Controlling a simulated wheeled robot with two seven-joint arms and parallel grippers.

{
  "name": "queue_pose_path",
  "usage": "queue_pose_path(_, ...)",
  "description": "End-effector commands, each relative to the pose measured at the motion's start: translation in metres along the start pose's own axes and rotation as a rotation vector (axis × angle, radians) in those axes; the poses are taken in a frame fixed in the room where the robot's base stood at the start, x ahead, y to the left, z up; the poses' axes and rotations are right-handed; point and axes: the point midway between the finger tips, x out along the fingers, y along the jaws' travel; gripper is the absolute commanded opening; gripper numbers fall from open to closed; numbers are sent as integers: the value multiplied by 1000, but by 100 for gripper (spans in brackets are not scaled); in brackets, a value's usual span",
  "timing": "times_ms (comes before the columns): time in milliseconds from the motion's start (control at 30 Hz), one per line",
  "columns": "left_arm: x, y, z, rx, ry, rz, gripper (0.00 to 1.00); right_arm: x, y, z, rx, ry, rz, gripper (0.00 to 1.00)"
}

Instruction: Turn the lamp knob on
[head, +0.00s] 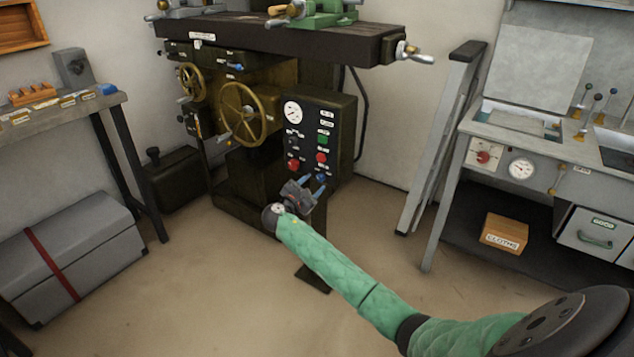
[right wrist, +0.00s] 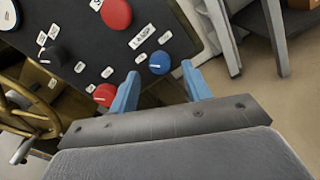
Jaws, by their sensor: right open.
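The lamp knob (right wrist: 160,63) is a round blue knob with a white pointer line, near the lower edge of the dark machine panel, beside a "LAMP" label (right wrist: 142,36). In the head view the lamp knob (head: 322,176) shows as a small blue spot low on the panel, partly covered. My right gripper (head: 313,181) is in front of the panel's lower part. Its blue fingers are open, with nothing held. In the right wrist view the right gripper (right wrist: 161,69) has the knob showing between its fingertips; I cannot tell if they touch it. My left gripper is out of view.
The panel (head: 337,130) also has a red button (right wrist: 115,13), another red control (right wrist: 104,95) and a black knob (right wrist: 52,56). Brass handwheels (head: 243,113) are to its left. A folded ladder (head: 440,140) and a workbench (head: 550,150) stand to the right. The floor in front is clear.

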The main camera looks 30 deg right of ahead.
Motion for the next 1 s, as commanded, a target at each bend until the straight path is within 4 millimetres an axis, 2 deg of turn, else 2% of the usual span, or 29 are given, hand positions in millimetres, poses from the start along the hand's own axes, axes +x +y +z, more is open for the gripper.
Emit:
queue_pose_path(200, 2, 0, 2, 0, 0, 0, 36, 29, 0, 0, 0, -1, -1, 48)
queue_pose_path(533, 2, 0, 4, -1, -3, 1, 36, 35, 0, 0, 1, 1, 0, 48)
queue_pose_path(567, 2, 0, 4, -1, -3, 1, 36, 35, 0, 0, 1, 1, 0, 45)
queue_pose_path(767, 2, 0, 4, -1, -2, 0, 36, 35, 0, 0, 1, 1, 0, 5)
queue_pose_path(1000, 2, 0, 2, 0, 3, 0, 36, 35, 0, 0, 14, 1, 0, 4)
